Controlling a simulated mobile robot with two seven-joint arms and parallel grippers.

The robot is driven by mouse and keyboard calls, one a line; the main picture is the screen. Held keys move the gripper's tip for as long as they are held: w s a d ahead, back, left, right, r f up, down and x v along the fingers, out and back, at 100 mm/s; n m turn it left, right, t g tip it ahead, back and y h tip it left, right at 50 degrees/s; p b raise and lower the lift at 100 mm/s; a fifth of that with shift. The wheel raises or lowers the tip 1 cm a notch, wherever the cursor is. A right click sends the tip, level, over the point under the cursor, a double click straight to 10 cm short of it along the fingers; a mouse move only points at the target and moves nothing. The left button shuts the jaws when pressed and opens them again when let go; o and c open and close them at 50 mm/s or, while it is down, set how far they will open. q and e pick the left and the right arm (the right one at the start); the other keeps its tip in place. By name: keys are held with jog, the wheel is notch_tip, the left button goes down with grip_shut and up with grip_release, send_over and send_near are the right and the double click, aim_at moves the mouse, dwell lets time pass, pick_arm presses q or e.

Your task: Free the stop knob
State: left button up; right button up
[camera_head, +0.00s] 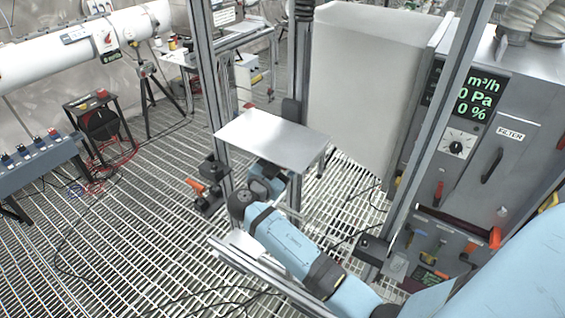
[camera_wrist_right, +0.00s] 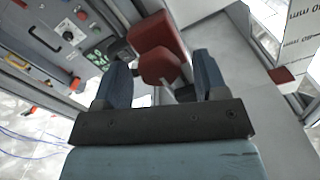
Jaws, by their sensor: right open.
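In the right wrist view, a dark red block (camera_wrist_right: 157,32) lies ahead, with a smaller rounded red piece (camera_wrist_right: 160,66) in front of it. The red piece shows between my two right fingertips, in line with the gap; I cannot tell if they touch it, or if it is the stop knob. My right gripper (camera_wrist_right: 160,80) is open, with dark blue fingers on either side. In the head view my right gripper (camera_head: 265,184) is partly hidden below a flat silver plate (camera_head: 270,138). My left gripper is not in view.
A metal post and a clamp with an orange lever (camera_head: 195,186) stand just left of my right gripper. A white cabinet (camera_head: 367,87) stands behind. A grey filter panel (camera_head: 480,140) with a dial and levers is at right. Cables cross the grating floor (camera_head: 130,230).

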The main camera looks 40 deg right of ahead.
jog(key=c, duration=0.9)
